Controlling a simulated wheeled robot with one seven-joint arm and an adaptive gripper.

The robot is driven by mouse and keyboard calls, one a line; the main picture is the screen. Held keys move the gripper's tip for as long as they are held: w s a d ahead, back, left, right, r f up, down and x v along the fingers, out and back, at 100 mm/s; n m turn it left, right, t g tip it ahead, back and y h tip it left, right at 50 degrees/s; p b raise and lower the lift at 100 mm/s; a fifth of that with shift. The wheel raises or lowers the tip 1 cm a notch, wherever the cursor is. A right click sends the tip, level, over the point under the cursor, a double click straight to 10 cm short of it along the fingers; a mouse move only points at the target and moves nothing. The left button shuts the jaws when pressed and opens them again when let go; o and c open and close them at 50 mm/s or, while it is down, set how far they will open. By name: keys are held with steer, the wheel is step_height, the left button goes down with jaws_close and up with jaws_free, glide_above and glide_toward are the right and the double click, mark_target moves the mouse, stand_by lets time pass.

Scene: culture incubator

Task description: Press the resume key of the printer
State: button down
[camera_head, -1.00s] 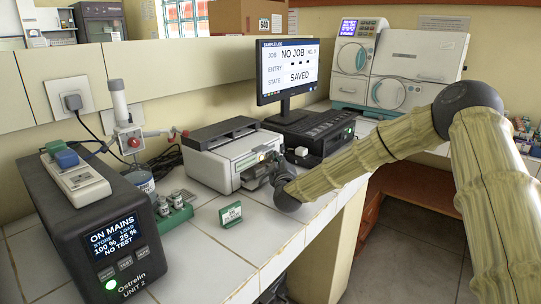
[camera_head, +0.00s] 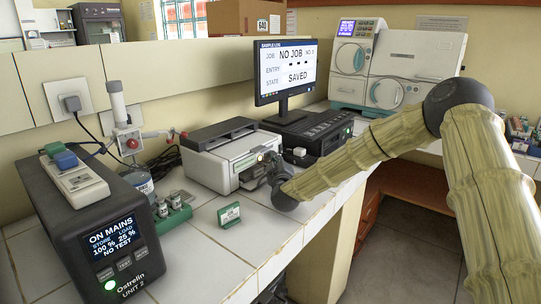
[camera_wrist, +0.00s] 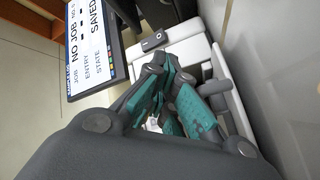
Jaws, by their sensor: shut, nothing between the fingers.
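The printer (camera_head: 212,163) is a white and grey box with a dark top, in the middle of the tiled counter in the head view. A small lit amber spot shows on its front, close to my gripper (camera_head: 268,167). My gripper is at the printer's front right end. In the wrist view my gripper (camera_wrist: 168,122) has its teal finger pads drawn together with nothing between them, over the printer's pale body (camera_wrist: 224,72). The fingertips hide much of the printer's front. I cannot tell whether they touch it, and the resume key cannot be made out clearly.
A monitor (camera_head: 287,70) reading NO JOB and SAVED stands behind the printer, beside a black device (camera_head: 318,130). The front counter is partly clear.

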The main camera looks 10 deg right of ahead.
steer(key=shift+w+a+r, duration=0.15)
steer(key=shift+a+r, duration=0.05)
steer(key=shift+a, duration=0.15)
stand_by(0.3)
steer(key=shift+f, duration=0.15)
steer(key=shift+s+f, duration=0.15)
steer(key=shift+s, duration=0.3)
steer(key=shift+s+a, duration=0.25)
steer(key=shift+a, duration=0.05)
steer(key=shift+s+d+f+p, duration=0.2)
steer(key=shift+d+p, duration=0.05)
steer(key=shift+d, duration=0.35)
steer(key=shift+s+d+f+p, duration=0.15)
steer(key=shift+d+p, duration=0.05)
steer(key=shift+d, duration=0.35)
steer(key=shift+s+d+r, duration=0.15)
steer(key=shift+s+d, duration=0.1)
steer(key=shift+s, duration=0.2)
steer(key=shift+s+d+r, duration=0.15)
steer(key=shift+s+d, duration=0.05)
steer(key=shift+s, duration=0.2)
steer(key=shift+s+d+p, duration=0.4)
steer(key=shift+s+d, duration=0.15)
steer(key=shift+s, duration=0.1)
steer(key=shift+d+f, duration=0.1)
